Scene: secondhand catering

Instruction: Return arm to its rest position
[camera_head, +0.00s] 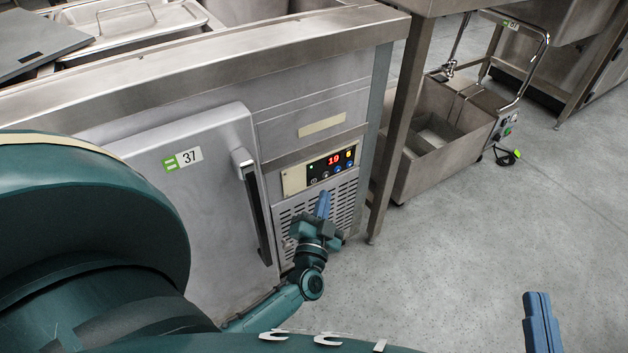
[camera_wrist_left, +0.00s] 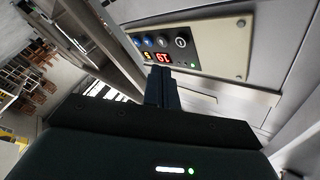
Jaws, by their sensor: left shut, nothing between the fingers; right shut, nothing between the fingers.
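My left gripper (camera_head: 323,197) is shut and empty, its blue fingers pointing up just in front of the vent grille, below the lit control panel (camera_head: 295,181) of the steel counter unit. In the left wrist view its shut fingers (camera_wrist_left: 161,75) reach toward the same panel (camera_wrist_left: 215,58). I cannot tell whether they touch the unit. My left arm comes in low from the left. My right gripper (camera_head: 540,312) is shut and empty at the lower right, over the floor; its arm is out of view.
The unit's door (camera_head: 185,205), labelled 37, has a dark upright handle (camera_head: 252,205) just left of my left gripper. Metal trays (camera_head: 130,25) lie on top. A steel table leg (camera_head: 400,130) and a wheeled steel bin (camera_head: 440,140) stand right. The grey floor (camera_head: 480,240) is clear.

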